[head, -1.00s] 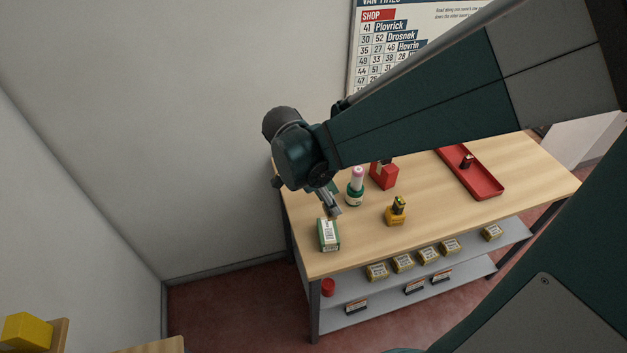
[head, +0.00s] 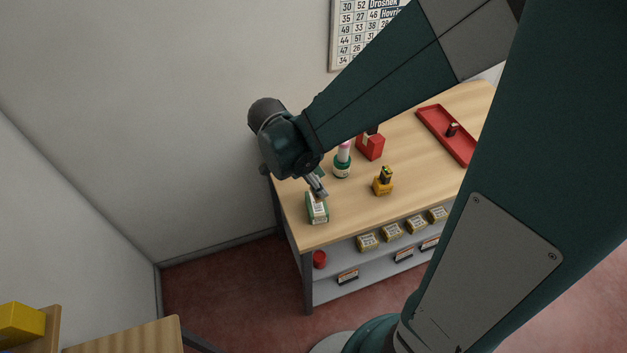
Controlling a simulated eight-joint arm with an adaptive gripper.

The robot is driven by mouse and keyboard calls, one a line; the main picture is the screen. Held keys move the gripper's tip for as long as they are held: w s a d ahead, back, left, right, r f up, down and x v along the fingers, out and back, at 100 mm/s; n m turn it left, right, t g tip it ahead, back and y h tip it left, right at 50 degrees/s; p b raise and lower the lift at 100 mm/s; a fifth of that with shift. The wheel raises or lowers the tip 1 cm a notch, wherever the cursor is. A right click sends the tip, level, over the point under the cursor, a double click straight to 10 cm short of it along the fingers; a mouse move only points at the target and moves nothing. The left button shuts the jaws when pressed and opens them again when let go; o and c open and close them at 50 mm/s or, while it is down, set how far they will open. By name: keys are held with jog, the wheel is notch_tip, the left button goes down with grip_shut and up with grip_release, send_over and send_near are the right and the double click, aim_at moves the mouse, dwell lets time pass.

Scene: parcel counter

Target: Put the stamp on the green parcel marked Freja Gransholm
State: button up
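A small green and white parcel (head: 317,208) stands near the left front corner of the wooden counter. The name on its label is too small to read. My gripper (head: 319,192) points down at the parcel's top end, very close above or touching it; I cannot tell which. Its fingers are small and partly overlap the parcel, so whether they hold a stamp is not clear. A small dark object (head: 452,129), perhaps a stamp, is in the red tray (head: 435,120). Another dark-topped piece stands on a yellow block (head: 383,187).
A green jar with a pale pink top (head: 342,165) stands just right of my gripper, with a red box (head: 370,147) behind it. The counter's front right is clear.

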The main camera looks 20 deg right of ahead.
jog(key=shift+f, duration=1.7)
jog(key=shift+f+b, duration=0.2)
jog(key=shift+b, duration=0.2)
jog(key=o, duration=0.9)
jog(key=shift+r+p, duration=0.25)
jog(key=shift+p, duration=0.05)
jog(key=shift+p+v, duration=0.5)
jog(key=shift+v, duration=5.45)
jog(key=shift+r, duration=0.1)
jog(key=s+d+r+n+t+y, duration=0.1)
jog(key=s+r+n+t, duration=0.1)
jog(key=n, duration=0.4)
jog(key=s+d+r+n+t+y, duration=0.2)
jog(key=s+r+n, duration=0.1)
jog(key=r+n, duration=0.2)
jog(key=s+d+r+n+t+y, duration=0.1)
jog(key=s+r+n+t, duration=0.2)
jog(key=n, duration=0.4)
jog(key=shift+s+d+r, duration=0.2)
jog(key=shift+s+r, duration=0.15)
jog(key=shift+r, duration=0.05)
